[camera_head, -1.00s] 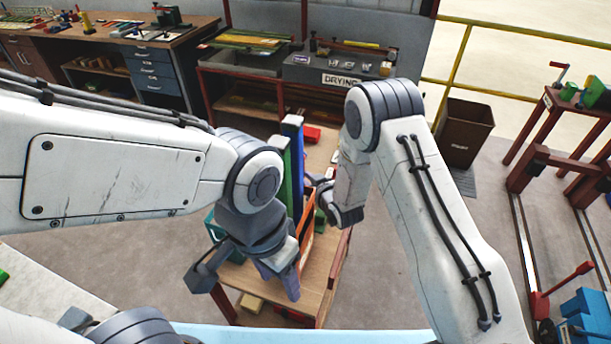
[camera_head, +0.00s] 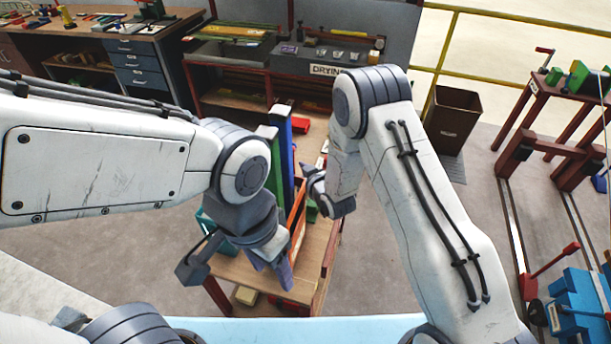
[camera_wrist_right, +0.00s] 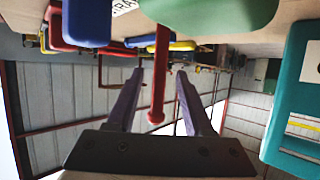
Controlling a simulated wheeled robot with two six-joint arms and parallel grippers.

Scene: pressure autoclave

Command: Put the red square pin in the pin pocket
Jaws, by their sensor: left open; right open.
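I cannot make out the red square pin or the pin pocket for certain. In the right wrist view a red rod with a rounded end (camera_wrist_right: 158,85) shows between the fingers of my right gripper (camera_wrist_right: 160,73), which is open; I cannot tell whether it touches them. In the head view my right gripper (camera_head: 311,180) is beside the tall blue and green panels, partly hidden by its own arm. My left gripper (camera_head: 270,268) is open and points down over the near part of the wooden table (camera_head: 316,268). A small red block (camera_head: 300,124) lies at the table's far end.
A tall blue panel (camera_head: 282,150) and a green panel (camera_head: 269,145) stand on the table, with an orange part (camera_head: 297,215) nearer me. A teal box (camera_head: 213,232) is at the left edge. A brown bin (camera_head: 453,120) stands right, with open floor around the table.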

